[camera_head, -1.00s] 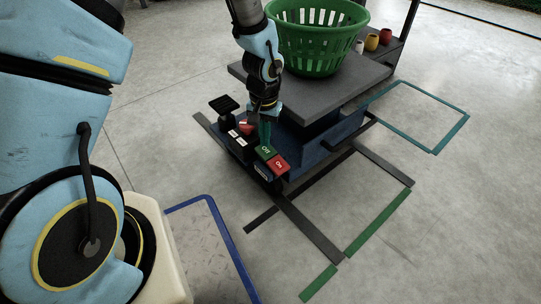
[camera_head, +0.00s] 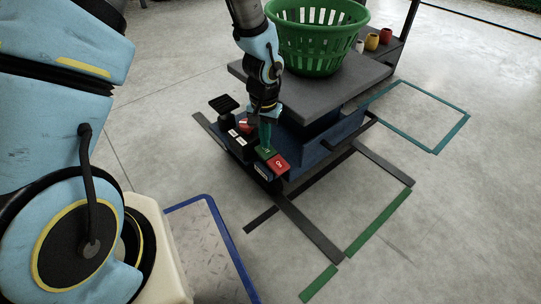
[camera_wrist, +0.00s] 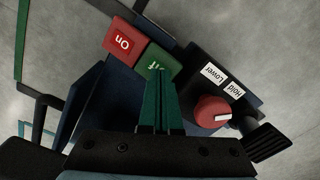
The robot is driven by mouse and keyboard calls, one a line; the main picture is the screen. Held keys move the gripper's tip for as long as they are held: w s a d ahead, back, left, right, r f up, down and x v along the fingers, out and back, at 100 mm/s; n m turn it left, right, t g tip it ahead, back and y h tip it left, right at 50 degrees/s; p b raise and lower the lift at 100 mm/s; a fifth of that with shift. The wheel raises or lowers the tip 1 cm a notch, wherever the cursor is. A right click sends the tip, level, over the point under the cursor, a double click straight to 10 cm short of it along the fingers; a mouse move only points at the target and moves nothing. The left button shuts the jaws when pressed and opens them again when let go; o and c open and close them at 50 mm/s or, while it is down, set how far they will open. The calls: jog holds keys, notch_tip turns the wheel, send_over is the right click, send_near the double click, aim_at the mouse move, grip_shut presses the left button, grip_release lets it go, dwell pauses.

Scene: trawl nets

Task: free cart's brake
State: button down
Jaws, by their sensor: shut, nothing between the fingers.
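The cart (camera_head: 335,133) has a dark blue base with a grey top deck. At its near end sit a green Off pedal (camera_head: 268,154) and a red On pedal (camera_head: 280,164) side by side. In the wrist view the red pedal (camera_wrist: 125,41) reads "On", and the green pedal (camera_wrist: 150,61) is partly hidden behind my fingers. My gripper (camera_head: 265,145) is shut and empty, pointing down with its green fingertips (camera_wrist: 161,74) at the green pedal. They appear to touch it; how far it is pressed I cannot tell.
Left of the pedals are a red knob (camera_wrist: 212,111) with Lower and Hold labels (camera_wrist: 222,82) and a black foot pedal (camera_head: 223,104). A green basket (camera_head: 316,38) stands on the deck. Floor outlines (camera_head: 378,222) lie to the right, with open floor around.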

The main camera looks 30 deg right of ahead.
jog(key=shift+f+b, duration=0.4)
jog(key=shift+f, duration=0.4)
dwell(0.4)
notch_tip(320, 180, up, 7)
jog(key=p, duration=0.6)
jog(key=shift+r+p, duration=0.1)
jog(key=shift+p, duration=0.3)
